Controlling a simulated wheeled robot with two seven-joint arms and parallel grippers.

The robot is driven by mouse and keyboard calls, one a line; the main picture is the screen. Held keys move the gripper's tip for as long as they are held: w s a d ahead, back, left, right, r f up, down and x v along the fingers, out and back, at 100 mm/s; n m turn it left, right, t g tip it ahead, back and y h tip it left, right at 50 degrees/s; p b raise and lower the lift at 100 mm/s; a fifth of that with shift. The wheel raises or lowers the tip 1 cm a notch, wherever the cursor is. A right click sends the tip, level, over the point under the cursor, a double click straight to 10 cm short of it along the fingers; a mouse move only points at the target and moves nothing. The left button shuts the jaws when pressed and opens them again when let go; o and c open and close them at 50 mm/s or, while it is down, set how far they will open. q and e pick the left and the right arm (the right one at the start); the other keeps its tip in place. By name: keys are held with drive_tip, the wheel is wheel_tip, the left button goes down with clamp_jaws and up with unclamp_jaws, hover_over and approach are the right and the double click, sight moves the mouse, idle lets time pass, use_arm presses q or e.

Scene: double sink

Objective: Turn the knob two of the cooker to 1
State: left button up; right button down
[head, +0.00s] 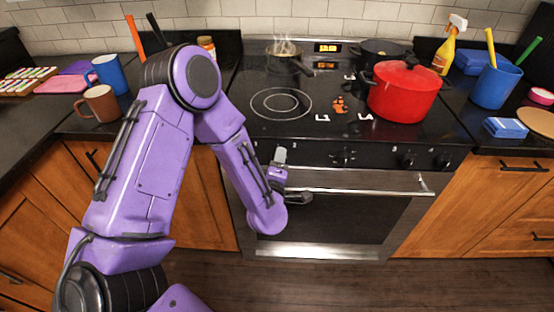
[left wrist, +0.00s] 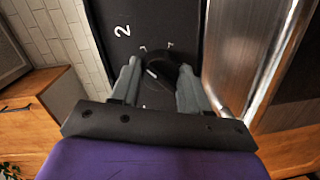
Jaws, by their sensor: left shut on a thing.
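The cooker (head: 300,215) has a dark front panel with a row of black knobs. My left gripper (head: 279,156) is at the left part of this panel, above the oven handle (head: 400,190). In the left wrist view, my left gripper (left wrist: 158,80) has its two grey fingers on either side of a black knob (left wrist: 166,70) and is shut on it. A short white line shows on the knob. In the head view the gripper hides the knob. My right gripper is out of view.
A red pot (head: 402,95) and a small steaming pan (head: 285,62) stand on the cooktop. Other knobs (head: 408,160) are to the right on the panel. A brown mug (head: 100,104) and a blue mug (head: 109,74) stand on the left counter. The floor before the oven is clear.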

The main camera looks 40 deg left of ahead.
use_arm(q)
drive_tip(key=shift+m, duration=0.9)
drive_tip(key=o, duration=1)
drive_tip(key=shift+d, duration=0.1)
drive_tip(key=shift+o, duration=0.2)
drive_tip(key=v, duration=1)
drive_tip(key=shift+s+d+b, duration=0.15)
drive_tip(key=shift+s+b, duration=0.1)
drive_tip(key=shift+b, duration=0.05)
drive_tip(key=shift+r, duration=0.1)
